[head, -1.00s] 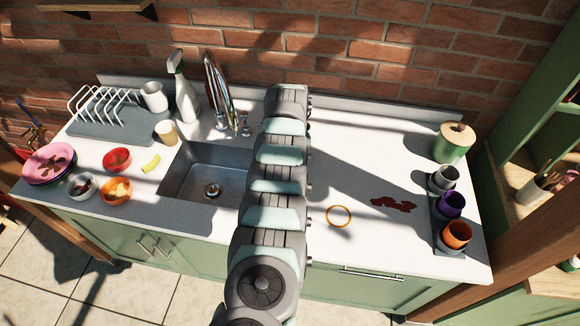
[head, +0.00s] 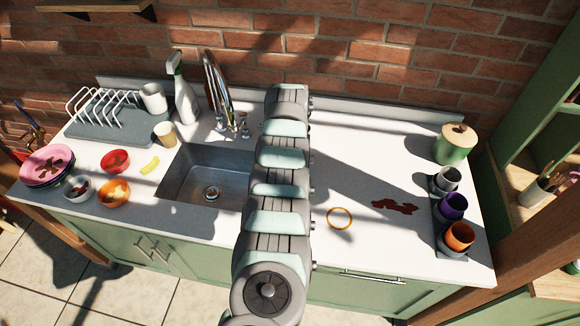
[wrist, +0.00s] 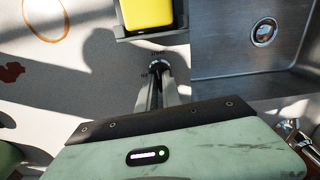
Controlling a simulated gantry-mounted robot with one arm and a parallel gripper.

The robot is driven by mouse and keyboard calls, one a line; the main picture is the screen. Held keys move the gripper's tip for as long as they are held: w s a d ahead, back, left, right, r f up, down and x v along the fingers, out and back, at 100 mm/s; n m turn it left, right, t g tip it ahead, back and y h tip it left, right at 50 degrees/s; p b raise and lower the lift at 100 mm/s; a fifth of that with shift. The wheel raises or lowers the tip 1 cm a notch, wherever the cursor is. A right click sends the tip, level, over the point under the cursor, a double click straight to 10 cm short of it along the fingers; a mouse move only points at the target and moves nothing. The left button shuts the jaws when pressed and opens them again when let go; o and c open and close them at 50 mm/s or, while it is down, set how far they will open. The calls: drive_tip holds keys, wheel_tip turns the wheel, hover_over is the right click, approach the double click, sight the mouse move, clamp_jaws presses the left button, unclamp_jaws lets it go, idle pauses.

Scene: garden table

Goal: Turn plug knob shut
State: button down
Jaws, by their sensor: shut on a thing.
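The plug knob (wrist: 160,66) is a small round knob on the white counter beside the sink, with small dark lettering around it. It shows in the wrist view, partly covered by my fingers. My gripper (wrist: 158,76) is shut on it from above. In the head view my arm hides both knob and gripper. The sink (wrist: 222,81) lies just right of the knob in the wrist view. Its round drain (wrist: 263,32) also shows in the head view (head: 211,193). I cannot tell how far the knob is turned.
A yellow block (wrist: 148,12) sits in a dark holder close to the knob. The faucet (head: 217,88) stands behind the sink. Cups (head: 453,207) stand at the far right.

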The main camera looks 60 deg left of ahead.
drive_tip(key=c, duration=1.5)
unclamp_jaws()
wheel_tip(320, 180, up, 11)
drive_tip(key=shift+f, duration=0.1)
